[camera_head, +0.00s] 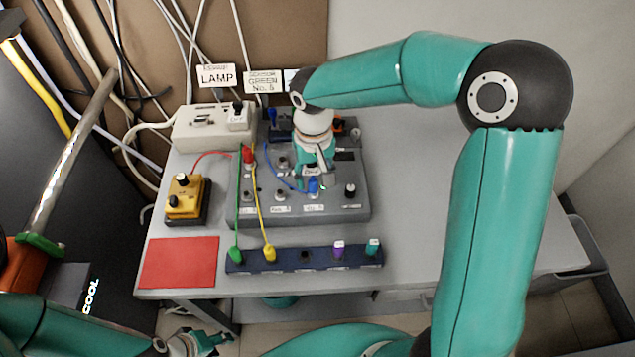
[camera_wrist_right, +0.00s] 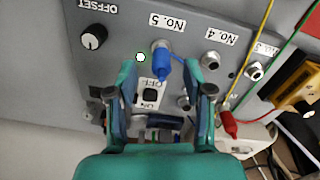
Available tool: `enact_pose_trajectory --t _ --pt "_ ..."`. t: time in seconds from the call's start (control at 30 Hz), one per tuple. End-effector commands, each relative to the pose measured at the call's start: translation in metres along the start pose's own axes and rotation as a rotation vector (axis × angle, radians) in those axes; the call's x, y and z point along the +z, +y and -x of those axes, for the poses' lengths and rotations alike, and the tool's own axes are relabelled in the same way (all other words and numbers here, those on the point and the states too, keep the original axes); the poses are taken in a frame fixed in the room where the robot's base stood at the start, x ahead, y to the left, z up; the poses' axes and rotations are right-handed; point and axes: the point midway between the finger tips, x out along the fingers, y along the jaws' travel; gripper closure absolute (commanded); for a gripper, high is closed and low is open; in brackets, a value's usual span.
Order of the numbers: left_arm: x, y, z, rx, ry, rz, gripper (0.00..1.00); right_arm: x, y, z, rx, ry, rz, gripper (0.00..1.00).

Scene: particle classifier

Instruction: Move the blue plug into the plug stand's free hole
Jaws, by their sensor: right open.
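The blue plug (camera_head: 313,186) sits in a socket on the front of the grey classifier box (camera_head: 335,212). In the right wrist view the blue plug (camera_wrist_right: 162,66) is at the No. 5 socket, with a blue cable. My right gripper (camera_head: 316,168) is open just behind the plug; in its wrist view the fingers (camera_wrist_right: 168,84) stand apart on either side of the plug's line. The dark plug stand (camera_head: 320,259) holds green, yellow, purple and teal plugs. Its free hole (camera_head: 305,256) is in the middle. My left gripper (camera_head: 204,344) is low at the left, below the table edge.
Green and yellow cables run from the box to the stand. A yellow box (camera_head: 186,199), a red mat (camera_head: 180,262) and a white unit (camera_head: 213,128) are on the left. The table right of the box is clear. In the wrist view a red plug (camera_wrist_right: 229,124) is at right.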

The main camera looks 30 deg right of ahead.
Motion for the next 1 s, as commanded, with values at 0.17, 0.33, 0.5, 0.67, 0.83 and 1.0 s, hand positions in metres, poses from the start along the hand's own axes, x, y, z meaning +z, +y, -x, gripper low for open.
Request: enact_pose_trajectory --t 0.17,0.33,0.5,0.67,0.83,1.0 --pt "0.0 0.002 0.004 0.0 0.0 0.0 0.6 -0.001 -0.001 -0.025 0.001 -0.004 -0.001 0.49" --pt "0.0 0.002 0.005 0.0 0.0 0.0 0.6 -0.001 -0.002 -0.034 -0.001 -0.001 0.0 0.49" --pt "0.0 0.002 0.005 0.0 0.0 0.0 0.6 -0.001 -0.002 -0.034 -0.001 -0.001 0.0 0.49" --pt "0.0 0.002 0.005 0.0 0.0 0.0 0.6 -0.001 -0.002 -0.034 -0.001 -0.001 0.0 0.75" --pt "0.0 0.002 0.005 0.0 0.0 0.0 0.6 -0.001 -0.002 -0.034 -0.001 -0.001 0.0 1.0" --pt "0.0 0.002 0.005 0.0 0.0 0.0 0.6 -0.001 -0.002 -0.034 -0.001 0.0 0.0 1.0"
